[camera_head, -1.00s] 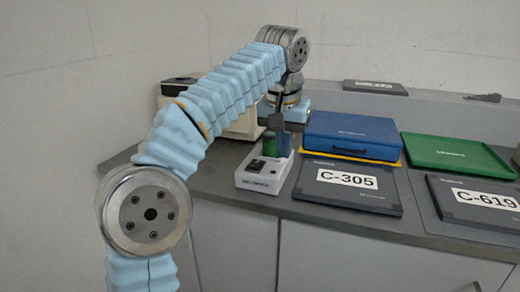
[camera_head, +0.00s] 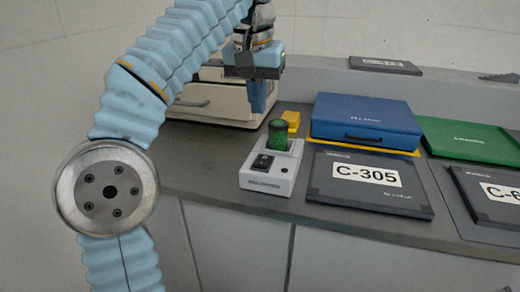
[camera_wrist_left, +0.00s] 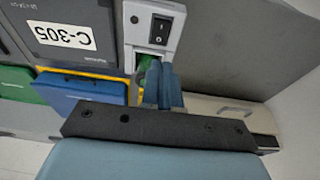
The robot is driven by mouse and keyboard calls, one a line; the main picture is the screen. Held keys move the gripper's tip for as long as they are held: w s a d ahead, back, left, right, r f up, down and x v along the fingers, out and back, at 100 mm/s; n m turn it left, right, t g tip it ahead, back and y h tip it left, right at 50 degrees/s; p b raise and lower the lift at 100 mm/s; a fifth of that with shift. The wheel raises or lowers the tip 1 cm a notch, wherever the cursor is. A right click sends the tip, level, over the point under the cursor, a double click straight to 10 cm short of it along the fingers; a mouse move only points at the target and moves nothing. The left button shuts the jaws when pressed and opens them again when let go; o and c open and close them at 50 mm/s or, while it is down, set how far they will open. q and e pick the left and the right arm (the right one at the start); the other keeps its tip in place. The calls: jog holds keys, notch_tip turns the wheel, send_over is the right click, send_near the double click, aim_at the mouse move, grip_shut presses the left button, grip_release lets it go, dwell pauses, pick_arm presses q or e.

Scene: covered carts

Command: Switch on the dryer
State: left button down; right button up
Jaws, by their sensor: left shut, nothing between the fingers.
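The dryer (camera_head: 273,171) is a small white box on the grey counter. A black rocker switch (camera_head: 263,162) sits on its front top, and a green cylinder (camera_head: 278,137) stands in its rear part. The wrist view also shows the switch (camera_wrist_left: 160,30); I cannot tell which way it is set. My left gripper (camera_head: 262,112) is shut and empty, pointing down behind and above the dryer, apart from the switch. Its blue fingers (camera_wrist_left: 155,68) partly cover the green cylinder in the wrist view. My right gripper is not in view.
A cream drawer unit (camera_head: 215,103) stands behind, left of the gripper. A yellow block (camera_head: 291,120) is behind the dryer. To the right lie a blue case (camera_head: 365,118), a dark C-305 case (camera_head: 330,190) and a green tray (camera_head: 465,140). Counter left of the dryer is bare.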

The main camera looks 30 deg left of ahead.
pick_arm(q)
send_near(261, 163)
jog(key=x, duration=0.5)
jog(key=shift+w+a, duration=0.1)
jog(key=shift+w, duration=0.2)
jog(key=shift+f, duration=0.55)
